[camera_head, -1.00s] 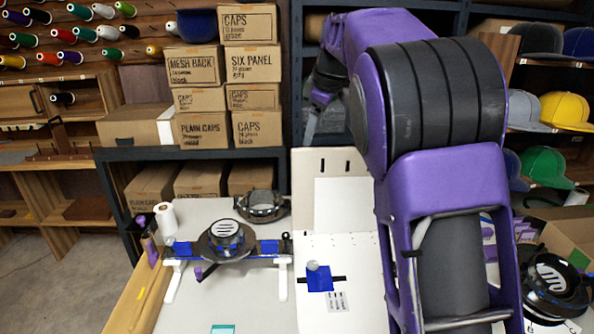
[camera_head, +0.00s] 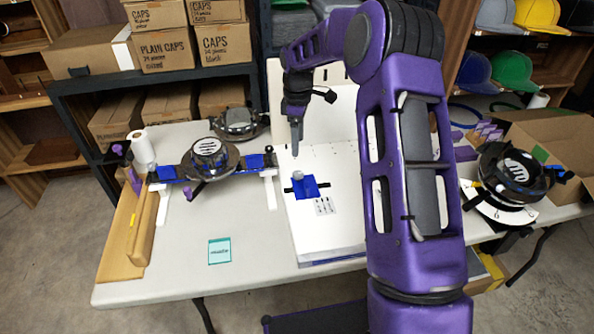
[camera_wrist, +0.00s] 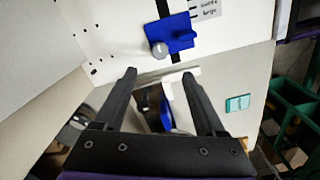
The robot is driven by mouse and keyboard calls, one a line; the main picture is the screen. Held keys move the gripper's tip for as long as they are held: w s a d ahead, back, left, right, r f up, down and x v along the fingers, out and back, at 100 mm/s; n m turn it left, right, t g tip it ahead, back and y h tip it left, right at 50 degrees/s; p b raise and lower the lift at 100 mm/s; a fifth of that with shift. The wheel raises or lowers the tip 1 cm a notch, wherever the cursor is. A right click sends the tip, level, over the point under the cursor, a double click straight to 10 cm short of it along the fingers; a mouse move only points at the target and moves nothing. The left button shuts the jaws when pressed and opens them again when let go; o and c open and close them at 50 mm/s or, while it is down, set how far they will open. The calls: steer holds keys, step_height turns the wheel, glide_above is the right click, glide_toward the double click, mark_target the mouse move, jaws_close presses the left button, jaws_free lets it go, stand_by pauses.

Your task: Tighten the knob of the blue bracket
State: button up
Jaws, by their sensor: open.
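The blue bracket (camera_head: 312,190) lies on the white board over a black strip. Its pale grey round knob (camera_head: 298,175) is at its upper left part. In the wrist view the blue bracket (camera_wrist: 180,30) and its knob (camera_wrist: 160,49) appear just beyond the fingertips, both unobstructed. My gripper (camera_head: 295,150) points down above the knob and slightly behind it, apart from it. In the wrist view my gripper (camera_wrist: 160,74) has its two dark fingers spread wide with nothing between them.
A cap-hoop stand (camera_head: 212,160) with blue clamps stands left of the board. A teal card (camera_head: 220,251) lies on the table (camera_head: 175,282) in front. A second hoop fixture (camera_head: 510,172) and an open cardboard box (camera_head: 565,145) are at the right. The table front is mostly clear.

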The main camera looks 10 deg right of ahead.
mark_target(297, 173)
step_height(297, 173, down, 11)
steer(key=shift+r+b, duration=0.1)
steer(key=shift+b, duration=0.6)
jaws_close()
